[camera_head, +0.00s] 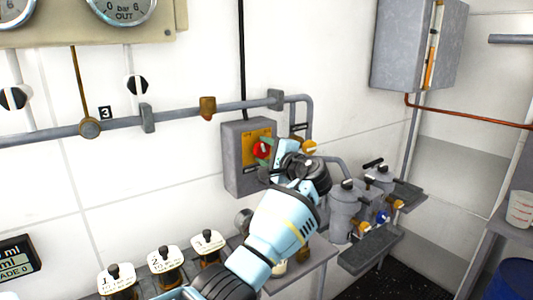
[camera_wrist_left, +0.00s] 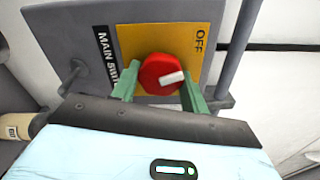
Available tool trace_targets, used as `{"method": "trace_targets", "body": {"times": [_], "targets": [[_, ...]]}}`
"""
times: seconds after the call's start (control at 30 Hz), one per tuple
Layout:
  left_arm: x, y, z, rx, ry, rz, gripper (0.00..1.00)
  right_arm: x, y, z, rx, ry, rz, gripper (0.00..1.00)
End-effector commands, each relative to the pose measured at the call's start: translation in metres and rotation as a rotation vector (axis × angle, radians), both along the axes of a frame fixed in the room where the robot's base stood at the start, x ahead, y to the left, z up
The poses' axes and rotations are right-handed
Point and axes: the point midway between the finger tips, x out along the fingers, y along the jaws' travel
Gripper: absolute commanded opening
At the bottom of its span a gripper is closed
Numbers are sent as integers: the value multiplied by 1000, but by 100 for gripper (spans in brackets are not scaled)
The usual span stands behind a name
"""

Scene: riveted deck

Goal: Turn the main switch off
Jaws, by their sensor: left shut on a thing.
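The main switch is a grey box (camera_head: 238,180) on the white wall, with a yellow plate (camera_head: 249,140) and a round red knob (camera_head: 261,151). In the left wrist view the red knob (camera_wrist_left: 157,74) has a white bar pointing right and slightly up. The word OFF (camera_wrist_left: 201,39) is at the plate's upper right, and a black MAIN SWITCH label (camera_wrist_left: 104,48) is partly hidden. My left gripper (camera_wrist_left: 159,88) has its green fingers on either side of the knob, shut on it. In the head view my left gripper (camera_head: 269,151) partly covers the box front. My right gripper is not in view.
A grey pipe (camera_head: 180,114) runs along the wall above the box. Several numbered labelled valves (camera_head: 164,262) stand at lower left. Grey canisters (camera_head: 345,203) stand right of my left wrist. A grey cabinet (camera_head: 400,45) hangs at upper right.

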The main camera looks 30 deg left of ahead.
Motion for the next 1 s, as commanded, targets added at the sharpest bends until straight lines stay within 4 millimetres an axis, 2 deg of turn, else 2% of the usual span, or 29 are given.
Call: {"method": "trace_targets", "body": {"times": [0.5,1.0], "targets": [[1,0,-1,-144,-346,0,22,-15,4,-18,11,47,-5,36],[0,0,2,-179,-432,0,22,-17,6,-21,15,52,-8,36]]}}
